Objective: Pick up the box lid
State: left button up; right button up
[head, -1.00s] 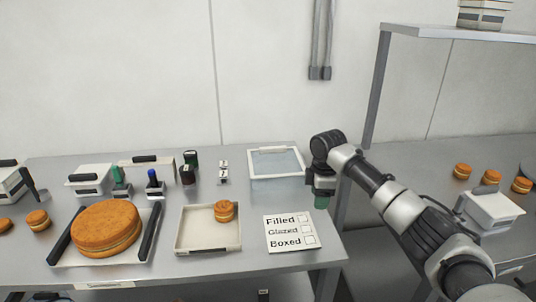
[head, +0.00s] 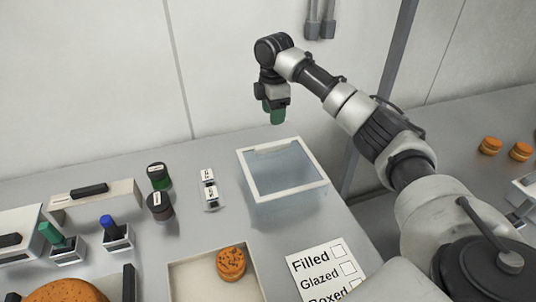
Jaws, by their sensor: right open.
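The box lid (head: 318,186) looks like a white frame around a clear panel. It sits on top of a see-through box (head: 285,208) near the back right of the table. My right gripper (head: 273,116) has green fingertips pointing down. It is open and empty, in the air above the far edge of the lid, with a visible gap between them. My left gripper is not in view.
A white tray with a round filled cake (head: 231,263) and a checklist card (head: 322,272) lie in front of the box. Two dark jars (head: 159,176) and small labelled blocks (head: 210,188) stand left of it. A second table with cakes (head: 490,145) is at the right.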

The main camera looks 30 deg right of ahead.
send_over(273, 144)
notch_tip(273, 144, down, 4)
jog(key=shift+s+d+f+p, duration=0.15)
jog(key=shift+p, duration=0.2)
jog(key=f+p, duration=0.1)
jog(key=f, duration=0.4)
jog(key=shift+w+p, duration=0.2)
jog(key=shift+p, duration=0.1)
jog(key=shift+f, duration=0.5)
grip_shut()
